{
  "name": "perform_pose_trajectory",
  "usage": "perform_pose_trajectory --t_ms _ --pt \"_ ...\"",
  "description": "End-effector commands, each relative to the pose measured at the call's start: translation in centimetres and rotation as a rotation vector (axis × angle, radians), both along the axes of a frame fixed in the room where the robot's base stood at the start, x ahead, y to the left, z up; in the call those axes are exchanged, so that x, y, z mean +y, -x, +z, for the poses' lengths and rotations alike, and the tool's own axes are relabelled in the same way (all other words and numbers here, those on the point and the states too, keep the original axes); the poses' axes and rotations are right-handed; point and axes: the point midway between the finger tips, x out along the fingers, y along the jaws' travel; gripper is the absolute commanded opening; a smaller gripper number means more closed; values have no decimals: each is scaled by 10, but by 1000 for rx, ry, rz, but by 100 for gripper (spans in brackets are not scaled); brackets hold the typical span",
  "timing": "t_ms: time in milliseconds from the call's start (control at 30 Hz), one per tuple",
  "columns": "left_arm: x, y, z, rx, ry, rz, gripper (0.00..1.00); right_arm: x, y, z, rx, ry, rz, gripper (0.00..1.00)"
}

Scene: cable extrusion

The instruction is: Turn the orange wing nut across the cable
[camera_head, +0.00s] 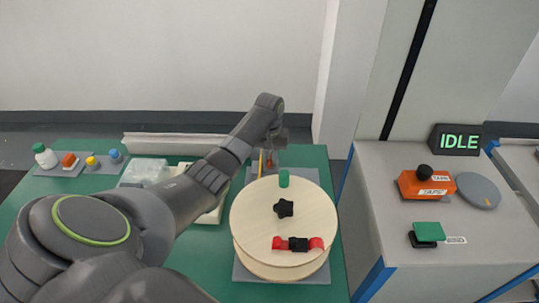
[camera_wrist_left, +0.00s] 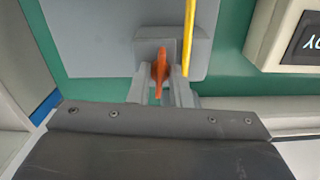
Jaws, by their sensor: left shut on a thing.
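The orange wing nut (camera_wrist_left: 160,68) is upright between the fingers of my left gripper (camera_wrist_left: 163,90) in the left wrist view. The gripper is shut on it; the fingers hide part of the nut. The yellow cable (camera_wrist_left: 189,35) runs just right of the nut in that view, toward the fingers. In the head view my left gripper (camera_head: 268,148) is behind the wooden reel, over a grey plate, and the yellow cable (camera_head: 261,162) shows as a thin strip beside it. My right gripper is not in view.
A grey cabinet with an IDLE display (camera_head: 459,140) is at right. Small bottles (camera_head: 45,155) and blocks line the left of the green table (camera_head: 205,265).

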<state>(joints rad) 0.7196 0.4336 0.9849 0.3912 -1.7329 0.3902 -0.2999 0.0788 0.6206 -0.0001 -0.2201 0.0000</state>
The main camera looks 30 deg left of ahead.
Motion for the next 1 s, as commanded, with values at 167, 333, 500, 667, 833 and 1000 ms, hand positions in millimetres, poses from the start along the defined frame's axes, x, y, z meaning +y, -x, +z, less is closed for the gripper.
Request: perform_pose_trajectory --t_ms 167,333,500,667,833,1000 --pt "0 0 5 1 0 -129 0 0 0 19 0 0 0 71" --pt "0 0 5 0 -1 -287 0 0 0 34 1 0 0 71" --pt "0 0 5 -1 0 -449 0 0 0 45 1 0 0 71" --pt "0 -1 4 -1 0 -602 0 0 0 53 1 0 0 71" --pt "0 -1 3 -2 -1 -763 0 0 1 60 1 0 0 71" --pt "0 -1 3 -2 -2 -925 0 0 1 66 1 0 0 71"
